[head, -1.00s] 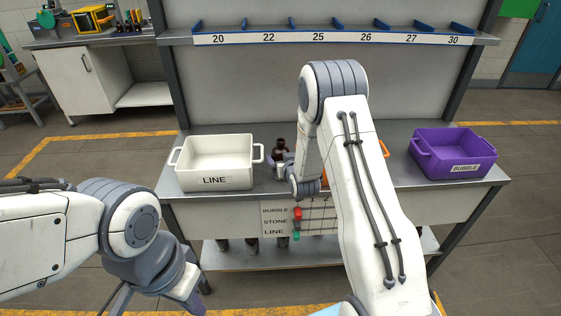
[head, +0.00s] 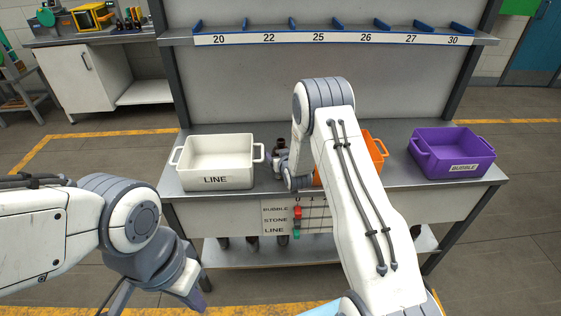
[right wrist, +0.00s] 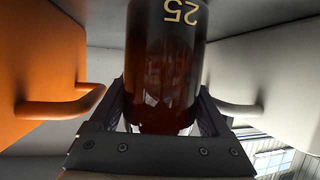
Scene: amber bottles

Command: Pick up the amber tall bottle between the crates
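The amber tall bottle (head: 281,144) stands on the bench between the white LINE crate (head: 216,184) and the orange crate (head: 374,146). In the head view only its dark top shows clearly. The right wrist view shows its dark brown body (right wrist: 165,70) close up, with an upside-down 25 on it. My right gripper (right wrist: 165,112) has one finger on each side of the bottle. Whether the fingers press on it is unclear. My left gripper (head: 190,300) is low at the front left, partly cut off, away from the bottle; its finger opening is not clear.
A purple BUBBLE crate (head: 453,155) stands on the bench (head: 400,181) at the right. Both crates beside the bottle have handles close to my right gripper. A numbered shelf (head: 330,38) runs above. Several dark bottles stand on the lower shelf (head: 300,260).

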